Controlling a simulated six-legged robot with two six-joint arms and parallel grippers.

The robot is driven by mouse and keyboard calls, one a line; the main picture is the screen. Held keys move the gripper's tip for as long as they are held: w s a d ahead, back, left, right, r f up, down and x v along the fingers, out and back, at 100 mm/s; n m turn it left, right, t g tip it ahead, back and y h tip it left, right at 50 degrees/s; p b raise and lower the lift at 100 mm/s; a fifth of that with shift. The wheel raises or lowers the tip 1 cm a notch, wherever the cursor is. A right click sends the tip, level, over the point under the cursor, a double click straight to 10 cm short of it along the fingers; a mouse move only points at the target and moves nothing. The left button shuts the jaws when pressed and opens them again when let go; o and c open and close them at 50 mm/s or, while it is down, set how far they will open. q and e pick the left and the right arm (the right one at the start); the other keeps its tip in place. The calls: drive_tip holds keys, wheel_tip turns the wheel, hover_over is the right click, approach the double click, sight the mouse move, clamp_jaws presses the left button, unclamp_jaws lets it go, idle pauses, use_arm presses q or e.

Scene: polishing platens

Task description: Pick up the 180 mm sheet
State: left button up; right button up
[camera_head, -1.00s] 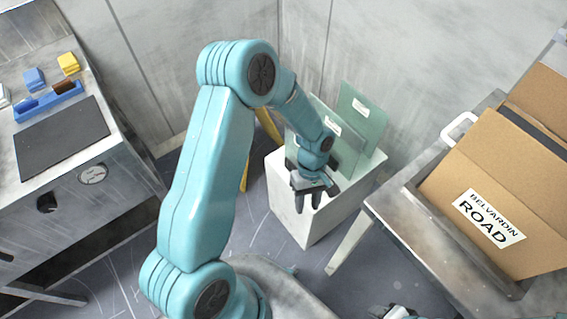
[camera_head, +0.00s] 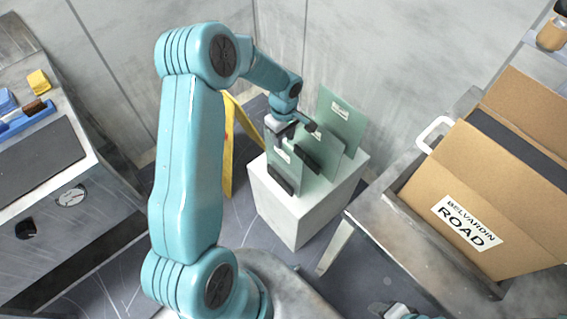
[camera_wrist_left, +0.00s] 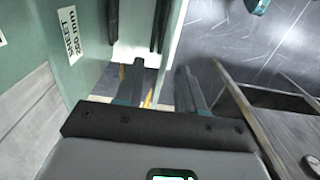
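Three greenish sheets with white labels stand on a white pedestal (camera_head: 275,215): a front sheet (camera_head: 289,177), a middle sheet (camera_head: 329,157) and a back sheet (camera_head: 345,122). The front one looks smallest; its label is too small to read in the head view. My left gripper (camera_head: 295,169) points down, its dark fingers apart on either side of the front sheet; I see no firm contact. In the left wrist view a gap shows between the fingers, and a label on the sheet (camera_wrist_left: 40,75) at left reads "SHEET", apparently 260 mm. My right gripper is only partly visible at the bottom edge.
A cardboard box (camera_head: 490,180) marked BELVARDIN ROAD sits on a metal table at right. A workbench (camera_head: 60,235) with a dark mat (camera_head: 35,160) is at left. A yellow stand (camera_head: 229,150) is left of the pedestal. Walls close in behind.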

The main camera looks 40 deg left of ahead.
use_arm(q)
drive_tip(key=f, duration=0.2)
drive_tip(key=f+p, duration=0.1)
drive_tip(key=f, duration=0.2)
drive_tip(key=shift+s+f, duration=0.2)
drive_tip(key=shift+f, duration=0.05)
clamp_jaws()
drive_tip(key=shift+r, duration=0.1)
idle(1.1)
